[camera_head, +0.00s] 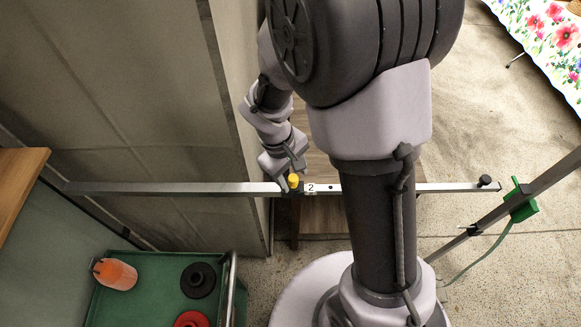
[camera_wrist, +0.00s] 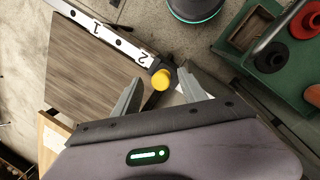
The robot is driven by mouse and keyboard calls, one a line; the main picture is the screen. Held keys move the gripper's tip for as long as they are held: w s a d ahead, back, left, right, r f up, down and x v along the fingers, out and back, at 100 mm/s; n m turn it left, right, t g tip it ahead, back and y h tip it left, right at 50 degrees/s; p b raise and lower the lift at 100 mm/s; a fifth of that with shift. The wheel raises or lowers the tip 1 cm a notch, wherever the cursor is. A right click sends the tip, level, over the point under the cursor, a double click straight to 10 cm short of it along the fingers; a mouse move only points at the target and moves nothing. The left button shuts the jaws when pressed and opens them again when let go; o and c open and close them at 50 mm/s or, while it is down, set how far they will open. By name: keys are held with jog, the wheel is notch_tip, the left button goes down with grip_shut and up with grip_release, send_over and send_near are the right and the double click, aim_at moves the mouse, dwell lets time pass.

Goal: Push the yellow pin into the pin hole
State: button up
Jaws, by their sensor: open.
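The yellow pin (camera_head: 293,179) is a round yellow knob at a dark fitting on a long metal bar (camera_head: 180,188). In the head view my gripper (camera_head: 287,183) is at the pin and partly hides the fitting. The pin hole is not clearly visible under the knob.
A green cart (camera_head: 146,268) at the lower left holds an orange container (camera_head: 115,274), a black disc (camera_head: 198,280) and a red disc (camera_head: 192,319). A green clamp (camera_head: 521,200) is on a slanted metal pole at right. A wooden surface (camera_wrist: 90,75) lies beneath the bar.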

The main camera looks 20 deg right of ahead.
jog(key=a+r+p, duration=0.3)
jog(key=r+p, duration=0.1)
jog(key=r, duration=1.3)
jog(key=shift+w+a+p, duration=0.2)
jog(key=shift+w+p, duration=0.05)
jog(key=shift+p, duration=0.15)
